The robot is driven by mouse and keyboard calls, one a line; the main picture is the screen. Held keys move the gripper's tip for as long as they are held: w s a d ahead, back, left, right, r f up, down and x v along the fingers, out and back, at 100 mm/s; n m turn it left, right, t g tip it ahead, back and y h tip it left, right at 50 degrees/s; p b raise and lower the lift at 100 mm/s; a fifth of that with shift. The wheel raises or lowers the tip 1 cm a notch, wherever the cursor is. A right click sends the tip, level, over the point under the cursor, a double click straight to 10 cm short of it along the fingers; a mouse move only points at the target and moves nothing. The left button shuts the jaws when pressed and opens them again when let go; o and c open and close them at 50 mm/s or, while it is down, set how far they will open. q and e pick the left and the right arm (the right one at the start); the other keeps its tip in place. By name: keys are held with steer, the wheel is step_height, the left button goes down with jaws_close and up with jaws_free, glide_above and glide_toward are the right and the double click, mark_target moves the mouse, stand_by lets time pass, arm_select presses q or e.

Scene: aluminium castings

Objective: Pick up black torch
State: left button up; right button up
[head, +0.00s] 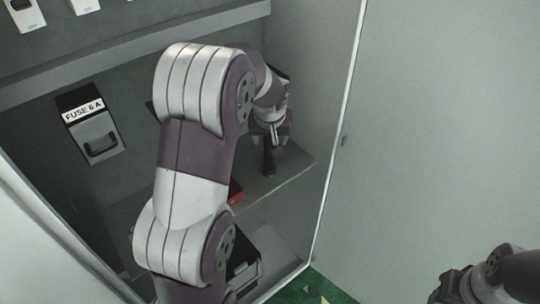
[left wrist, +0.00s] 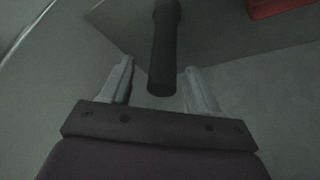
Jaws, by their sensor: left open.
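The black torch (head: 269,161) stands on the shelf inside the cabinet, below my left gripper (head: 270,130) in the head view. In the left wrist view the dark cylinder of the torch (left wrist: 164,50) shows between the two pale fingers of my left gripper (left wrist: 159,68). The fingers are apart, with a gap visible on each side of the torch's near end. My right gripper (head: 447,288) is at the bottom right edge of the head view, partly cut off, and its jaws cannot be made out.
A red object (head: 236,190) lies on the shelf (head: 285,178), partly behind my left arm; it also shows in the left wrist view (left wrist: 270,8). A fuse switch (head: 98,138) is on the back panel. The cabinet's side wall (head: 310,80) is close on the right. A black case (head: 243,262) sits below.

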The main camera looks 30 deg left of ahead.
arm_select(q)
steer(key=shift+a+f, duration=0.1)
steer(key=shift+a, duration=0.15)
jaws_close()
steer(key=shift+d, duration=0.1)
steer(key=shift+w+r, duration=0.1)
steer(key=shift+r, duration=0.1)
